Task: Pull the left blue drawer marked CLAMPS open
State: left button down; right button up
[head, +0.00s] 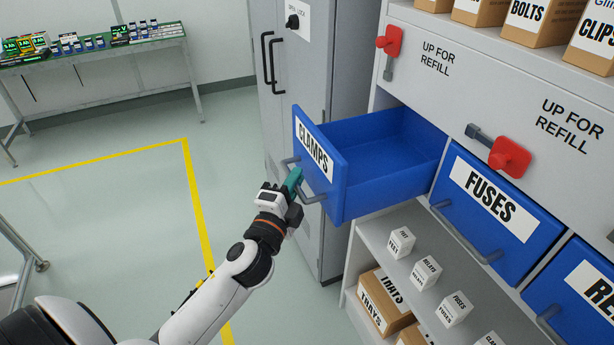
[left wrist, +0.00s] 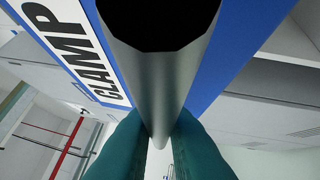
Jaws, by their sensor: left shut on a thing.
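The blue CLAMPS drawer (head: 339,187) stands pulled well out of the grey cabinet in the head view, and its inside looks empty. Its white CLAMPS label (head: 314,152) is on the front, with a grey bar handle (head: 313,196) below. My left gripper (head: 293,181) has teal fingers and is shut on this handle. In the left wrist view the handle (left wrist: 158,85) runs between the teal fingertips (left wrist: 160,143), with the blue front and label close by. My right gripper is not in view.
The closed FUSES drawer (head: 489,214) is to the right, with another blue drawer beyond it. Red levers (head: 509,157) stick out above.

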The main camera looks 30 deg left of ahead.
pick_arm(q)
jog(key=shift+s+a, duration=0.1)
jog(key=shift+s, duration=0.05)
jog(key=c, duration=1.5)
grip_release()
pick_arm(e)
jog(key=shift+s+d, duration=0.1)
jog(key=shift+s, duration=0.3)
